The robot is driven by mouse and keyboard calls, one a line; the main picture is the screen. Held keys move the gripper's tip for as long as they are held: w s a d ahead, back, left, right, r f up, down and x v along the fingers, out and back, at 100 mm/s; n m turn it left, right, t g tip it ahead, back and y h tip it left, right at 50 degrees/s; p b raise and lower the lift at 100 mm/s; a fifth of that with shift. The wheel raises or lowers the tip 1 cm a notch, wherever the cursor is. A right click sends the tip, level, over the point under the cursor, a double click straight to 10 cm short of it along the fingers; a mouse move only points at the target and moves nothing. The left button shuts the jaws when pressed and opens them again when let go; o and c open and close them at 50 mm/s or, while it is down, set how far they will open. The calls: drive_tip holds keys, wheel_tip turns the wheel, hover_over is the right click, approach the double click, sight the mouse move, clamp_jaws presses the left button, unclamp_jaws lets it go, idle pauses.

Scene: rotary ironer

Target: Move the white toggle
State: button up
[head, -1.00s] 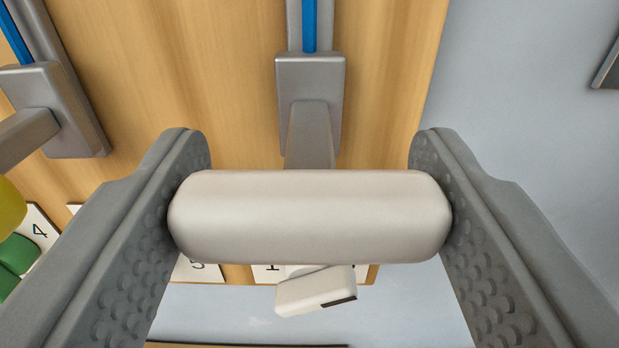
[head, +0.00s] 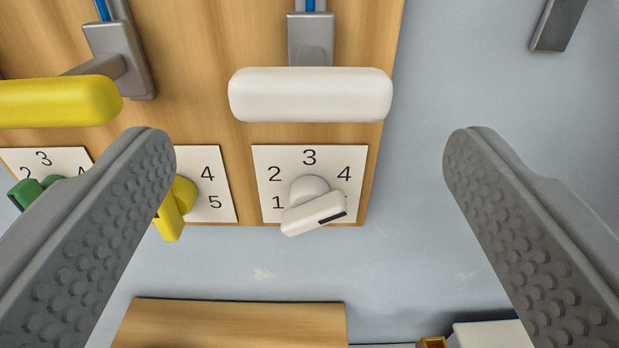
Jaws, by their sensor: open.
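The white toggle (head: 315,213) is a small knob with a bar handle and a dark mark at one end. It sits on a white dial plate (head: 268,160) numbered around it, on a wooden panel. The bar is tilted, its marked end lower right, below the 4. A white slider handle (head: 310,95) is mounted on the panel above it. My gripper (head: 309,150) is open and empty, its fingers wide apart on either side of the toggle in the picture, touching neither it nor the handle.
The grey wall (head: 450,80) right of the panel is mostly bare. A wooden surface (head: 230,322) lies below.

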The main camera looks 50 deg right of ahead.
drive_tip(key=v, duration=1.1)
drive_tip(key=shift+a, duration=0.2)
drive_tip(key=shift+s, duration=0.1)
drive_tip(key=s+d+f+n+y, duration=0.75)
drive_tip(key=s+d+y, duration=0.2)
drive_tip(key=d, duration=0.25)
drive_tip(key=s+d+r+n+t+y, duration=0.1)
drive_tip(key=s+t+y, duration=0.1)
drive_tip(key=s, duration=0.6)
drive_tip(key=s+d+r+n+t+y, duration=0.1)
drive_tip(key=s+n+t+y, duration=0.1)
drive_tip(key=s, duration=0.7)
drive_tip(key=t+y, duration=0.1)
drive_tip(key=t, duration=0.1)
drive_tip(key=shift+s+d+r+t, duration=0.3)
drive_tip(key=shift+d+r+t, duration=0.05)
drive_tip(key=shift+r+t, duration=0.05)
